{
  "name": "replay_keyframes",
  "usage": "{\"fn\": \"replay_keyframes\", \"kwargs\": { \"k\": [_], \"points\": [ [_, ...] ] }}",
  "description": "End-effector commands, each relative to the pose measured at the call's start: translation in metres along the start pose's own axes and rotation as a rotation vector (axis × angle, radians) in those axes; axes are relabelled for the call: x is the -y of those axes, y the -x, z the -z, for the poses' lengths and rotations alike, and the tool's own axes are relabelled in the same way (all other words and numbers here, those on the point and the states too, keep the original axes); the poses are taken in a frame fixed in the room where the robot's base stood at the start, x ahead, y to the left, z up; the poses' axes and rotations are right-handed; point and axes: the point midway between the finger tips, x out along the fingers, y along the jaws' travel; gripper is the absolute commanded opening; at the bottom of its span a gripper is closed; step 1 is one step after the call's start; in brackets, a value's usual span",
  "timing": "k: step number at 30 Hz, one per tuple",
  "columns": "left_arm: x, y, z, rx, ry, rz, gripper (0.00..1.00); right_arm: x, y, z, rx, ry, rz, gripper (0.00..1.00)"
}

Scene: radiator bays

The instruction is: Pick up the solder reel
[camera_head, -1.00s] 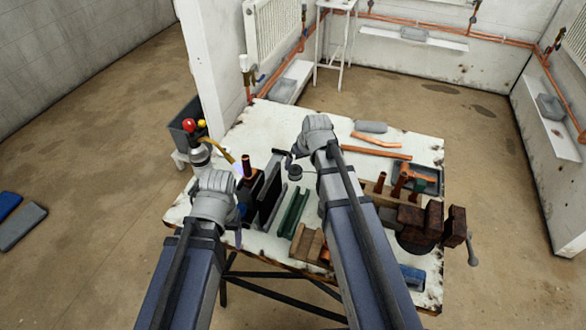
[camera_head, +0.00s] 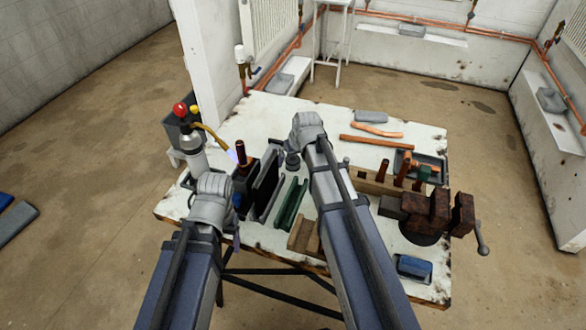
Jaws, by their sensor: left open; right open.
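The solder reel appears to be the small grey spool (camera_head: 293,162) standing on the white table, just left of my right forearm. My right gripper (camera_head: 291,144) is open, mostly hidden by its own wrist, just above and behind the spool in the picture. I cannot tell whether it touches the spool. My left gripper (camera_head: 237,222) is open and low over the front left of the table, partly hidden by its wrist, well apart from the spool.
Dark upright plates (camera_head: 265,185) and a green channel (camera_head: 291,204) stand left of and in front of the spool. A torch bottle (camera_head: 192,150) is at the left edge, a rusty vise (camera_head: 428,212) at the right. Copper pipes (camera_head: 375,146) lie at the back.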

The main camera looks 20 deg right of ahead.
Motion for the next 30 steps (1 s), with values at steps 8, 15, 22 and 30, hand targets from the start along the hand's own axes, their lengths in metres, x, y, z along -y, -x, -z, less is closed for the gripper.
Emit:
{"fn": "replay_keyframes", "kwargs": {
  "k": [8,15,22,30],
  "points": [
    [-0.0007,-0.0077,0.0005,0.0,0.0,0.0,0.7,0.0002,-0.0084,0.0001,0.0,0.0,0.0,0.99],
    [-0.0007,-0.0077,0.0005,0.0,0.0,0.0,0.7,0.0002,-0.0084,0.0001,0.0,0.0,0.0,0.78],
    [-0.0007,-0.0077,0.0004,0.0,0.0,0.0,0.7,0.0002,-0.0084,0.0,0.0,0.0,0.0,0.52],
    [-0.0008,-0.0077,0.0005,0.0,0.0,0.0,0.7,0.0002,-0.0085,0.0,0.0,0.0,0.0,0.21]
  ]
}}
